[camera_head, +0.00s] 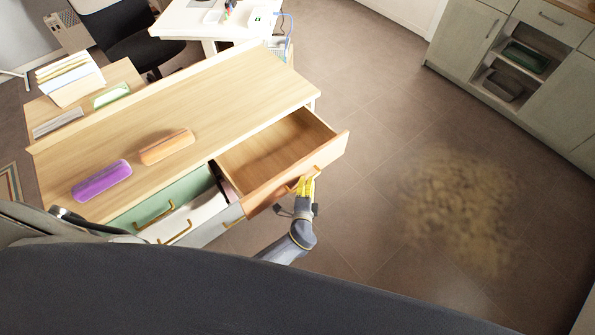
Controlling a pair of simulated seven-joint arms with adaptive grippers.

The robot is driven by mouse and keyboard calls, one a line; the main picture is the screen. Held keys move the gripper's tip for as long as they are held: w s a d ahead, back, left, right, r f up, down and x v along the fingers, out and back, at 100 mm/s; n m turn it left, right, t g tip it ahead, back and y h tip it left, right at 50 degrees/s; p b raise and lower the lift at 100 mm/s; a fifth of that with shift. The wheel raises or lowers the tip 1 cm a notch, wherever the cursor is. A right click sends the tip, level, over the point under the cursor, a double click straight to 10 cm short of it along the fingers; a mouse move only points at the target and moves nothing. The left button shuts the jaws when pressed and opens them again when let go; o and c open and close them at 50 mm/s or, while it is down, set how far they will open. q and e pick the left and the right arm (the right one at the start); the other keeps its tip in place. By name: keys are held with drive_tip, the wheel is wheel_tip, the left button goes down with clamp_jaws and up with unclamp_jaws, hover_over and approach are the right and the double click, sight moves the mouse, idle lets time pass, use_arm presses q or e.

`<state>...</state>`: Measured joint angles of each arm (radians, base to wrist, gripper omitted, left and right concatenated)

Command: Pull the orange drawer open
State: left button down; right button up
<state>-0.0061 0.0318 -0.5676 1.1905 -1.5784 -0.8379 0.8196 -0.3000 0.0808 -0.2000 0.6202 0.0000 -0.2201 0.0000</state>
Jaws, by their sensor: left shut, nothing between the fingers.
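The orange drawer (330,152) is pulled well out of the wooden cabinet (190,110), and its empty inside shows. Its front faces the lower right and has a handle. My left gripper (306,183) is at that handle, with yellow fingertips pointing up at the drawer front. The fingers are shut with nothing between them; they overlap the handle in the view, so I cannot tell if they touch it. My right gripper is not in view.
A purple case (101,181) and an orange case (166,147) lie on the cabinet top. A green drawer (160,203) and other drawers with handles sit left of the orange one. Open floor (390,190) lies to the right, with a blurred brown patch (460,210).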

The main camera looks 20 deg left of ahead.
use_arm(q)
drive_tip(key=shift+s+d+f, duration=0.1)
drive_tip(key=shift+s+d, duration=0.7)
drive_tip(key=shift+d, duration=0.15)
drive_tip(key=c, duration=1.5)
unclamp_jaws()
drive_tip(key=s+d+r, duration=0.1)
drive_tip(key=s, duration=1)
drive_tip(key=shift+s+d+r, duration=0.35)
drive_tip(key=shift+r, duration=0.05)
